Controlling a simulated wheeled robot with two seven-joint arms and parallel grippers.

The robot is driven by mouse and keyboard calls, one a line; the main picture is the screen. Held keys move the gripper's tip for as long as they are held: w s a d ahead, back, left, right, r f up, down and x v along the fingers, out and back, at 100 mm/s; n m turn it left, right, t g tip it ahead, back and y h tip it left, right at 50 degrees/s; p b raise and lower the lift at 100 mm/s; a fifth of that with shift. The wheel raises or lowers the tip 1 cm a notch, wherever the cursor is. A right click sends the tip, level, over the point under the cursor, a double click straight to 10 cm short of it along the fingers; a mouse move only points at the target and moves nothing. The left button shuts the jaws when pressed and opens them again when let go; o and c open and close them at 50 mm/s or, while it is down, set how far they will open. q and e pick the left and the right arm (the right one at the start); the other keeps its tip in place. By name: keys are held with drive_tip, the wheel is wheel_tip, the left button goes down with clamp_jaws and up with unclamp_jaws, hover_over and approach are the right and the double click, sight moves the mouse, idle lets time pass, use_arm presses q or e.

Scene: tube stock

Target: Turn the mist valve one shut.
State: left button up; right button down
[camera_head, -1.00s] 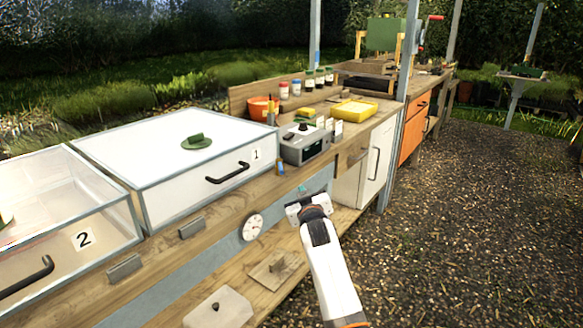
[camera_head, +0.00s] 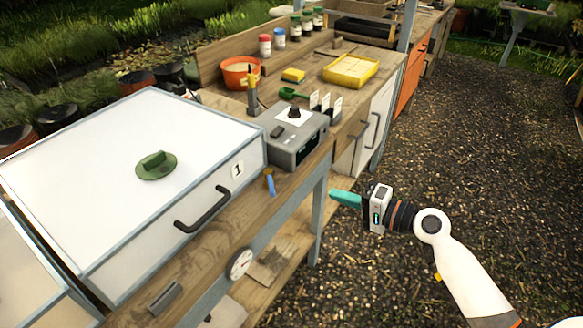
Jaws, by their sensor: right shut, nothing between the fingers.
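A small valve (camera_head: 269,182) with a brass-coloured body and a blue lever sits at the bench's front edge, between the lidded box marked 1 and the grey control box. Its lever hangs roughly downward in the picture. No number shows on the valve itself. My right gripper (camera_head: 346,198) is to the right of the valve, off the bench's front, with its teal fingertips shut, empty and pointing left. A clear gap separates it from the valve. My left gripper is out of view.
The grey control box (camera_head: 297,138) stands behind the valve. A bench leg (camera_head: 318,215) is left of my gripper. Open gravel (camera_head: 470,160) lies to the right.

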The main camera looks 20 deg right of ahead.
drive_tip(key=p, duration=0.4)
approach(270, 184)
drive_tip(key=w+d+x, duration=0.1)
drive_tip(key=x, duration=0.4)
drive_tip(key=shift+a+f, duration=0.3)
drive_tip(key=shift+f, duration=0.1)
drive_tip(key=shift+a+r, duration=0.1)
